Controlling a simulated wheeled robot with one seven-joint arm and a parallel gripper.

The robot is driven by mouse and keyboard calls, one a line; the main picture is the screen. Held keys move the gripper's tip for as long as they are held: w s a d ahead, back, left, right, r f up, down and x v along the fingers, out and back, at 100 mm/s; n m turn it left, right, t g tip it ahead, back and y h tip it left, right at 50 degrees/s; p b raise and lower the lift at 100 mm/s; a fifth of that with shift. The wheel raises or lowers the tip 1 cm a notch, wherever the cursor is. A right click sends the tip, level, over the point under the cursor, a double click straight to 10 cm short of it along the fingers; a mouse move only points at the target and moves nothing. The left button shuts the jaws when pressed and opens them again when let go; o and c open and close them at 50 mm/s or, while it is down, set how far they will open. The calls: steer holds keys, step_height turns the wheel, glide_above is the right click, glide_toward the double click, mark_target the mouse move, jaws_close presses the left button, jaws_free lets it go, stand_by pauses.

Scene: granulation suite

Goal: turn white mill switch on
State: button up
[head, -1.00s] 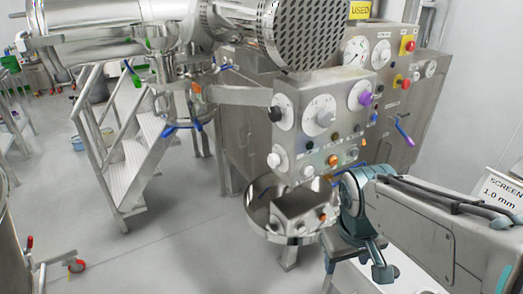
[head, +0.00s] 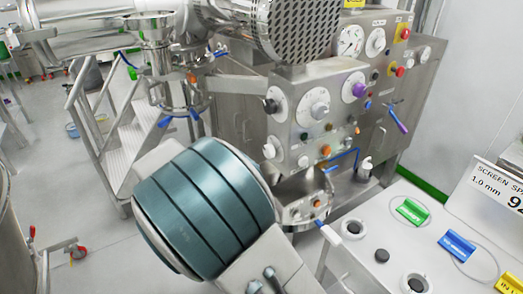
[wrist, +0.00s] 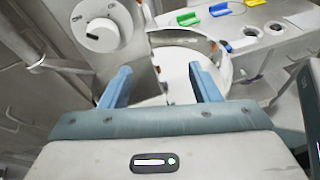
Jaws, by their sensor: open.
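The grey mill control panel (head: 335,125) carries several round dials. One has a large white knob (head: 319,109), one a purple knob (head: 357,89), one a black knob (head: 270,105), and a smaller white knob (head: 269,149) is at lower left. I cannot read which one is the mill switch. In the wrist view a white dial with a white knob (wrist: 101,33) shows at upper left, ahead of my left finger. My own arm hides the gripper in the head view.
A round steel bowl or chute (wrist: 185,60) lies beyond the fingers. A white-topped bench (head: 345,255) with coloured tags stands at right. A blue tube (head: 345,157) crosses below the panel. Metal steps (head: 118,150) stand at left.

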mark_target(266, 152)
steer(key=a+r+n+t+h, duration=0.2)
steer(key=a+r+n+t, duration=0.15)
steer(key=a, duration=0.55)
steer(key=shift+t, duration=0.45)
steer(key=p+x, duration=0.1)
steer(key=x, duration=0.3)
steer(key=p+x, duration=0.1)
steer(key=x, duration=0.3)
steer(key=f+x, duration=0.1)
steer(key=x, duration=0.3)
steer(key=shift+d+f+p, duration=0.1)
steer(key=shift+d+p, duration=0.3)
steer(key=shift+d, duration=0.05)
steer(key=c, duration=1)
